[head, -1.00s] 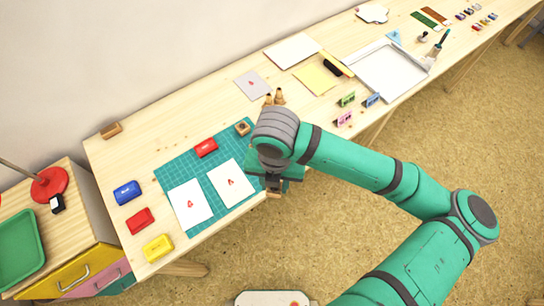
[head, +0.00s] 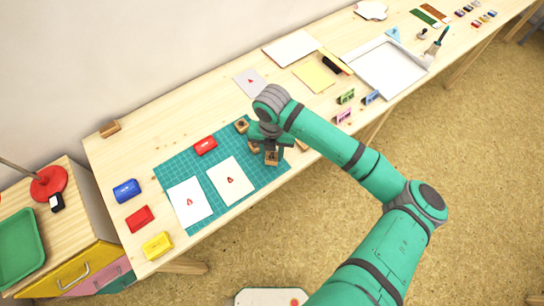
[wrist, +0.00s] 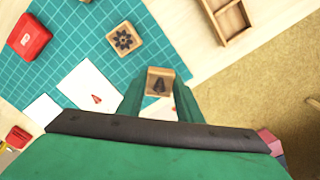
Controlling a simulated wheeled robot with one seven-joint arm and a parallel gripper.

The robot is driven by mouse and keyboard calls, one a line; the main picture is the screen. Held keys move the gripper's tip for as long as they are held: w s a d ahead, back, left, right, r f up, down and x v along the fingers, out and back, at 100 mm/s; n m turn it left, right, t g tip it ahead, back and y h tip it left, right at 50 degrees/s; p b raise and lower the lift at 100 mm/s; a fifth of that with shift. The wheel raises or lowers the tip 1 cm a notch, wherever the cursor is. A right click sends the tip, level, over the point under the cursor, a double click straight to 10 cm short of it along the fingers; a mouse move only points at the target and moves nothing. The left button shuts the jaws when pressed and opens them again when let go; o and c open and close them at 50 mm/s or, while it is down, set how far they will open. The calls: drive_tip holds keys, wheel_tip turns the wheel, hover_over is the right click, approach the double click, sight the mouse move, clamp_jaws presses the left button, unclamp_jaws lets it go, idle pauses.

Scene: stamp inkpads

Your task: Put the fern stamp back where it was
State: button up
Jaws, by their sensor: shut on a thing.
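My gripper (wrist: 160,100) is shut on a wooden stamp (wrist: 159,82) with a dark leaf-like mark on its top, which I take as the fern stamp. In the head view this stamp (head: 271,158) shows over the right part of the teal mat (head: 226,211); I cannot tell whether it touches the mat. Another wooden stamp (wrist: 124,39) with a dark flower mark stands on the mat; it also shows in the head view (head: 242,126). A further wooden piece (head: 253,147) is partly hidden by my gripper.
A wooden compartment tray (wrist: 228,18) lies beside the mat. Two papers with red prints (head: 190,203) (head: 231,181) lie on the mat, with a red inkpad (head: 205,146) above them. Blue (head: 127,190), red (head: 139,218) and yellow (head: 157,245) inkpads stand to the left.

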sight(272, 155)
drive_tip(key=shift+f, duration=1.55)
drive_tip(key=shift+f, duration=0.1)
drive_tip(key=o, duration=0.9)
drive_tip(key=shift+w, duration=0.1)
drive_tip(key=shift+a, duration=0.1)
wheel_tip(272, 155, up, 11)
drive_tip(key=shift+r, duration=0.65)
